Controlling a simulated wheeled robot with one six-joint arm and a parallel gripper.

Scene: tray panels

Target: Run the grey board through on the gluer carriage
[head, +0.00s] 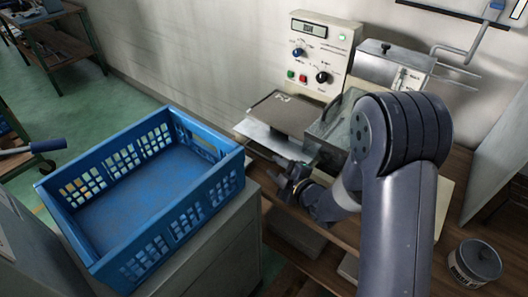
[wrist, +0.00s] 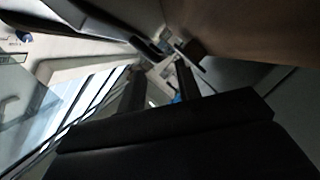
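The gluer (head: 325,62) stands against the wall, with a display, knobs and red and green buttons on its front. A flat dark grey board (head: 285,114) with a small white mark lies on the pale metal carriage (head: 262,139) at the gluer's left. A clear-sided housing (head: 337,126) stands just right of the board. My gripper (head: 288,181) is low in front of the carriage's near edge, apart from the board. In the wrist view the two dark fingers (wrist: 158,88) stand apart, with no held thing clear between them. My arm hides part of the gluer's right side.
An empty blue crate (head: 225,169) stands on a grey cabinet at the left. A grey partition (head: 497,150) bounds the right side. A wooden shelf (head: 320,262) lies below the gluer. Green floor is free behind the crate.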

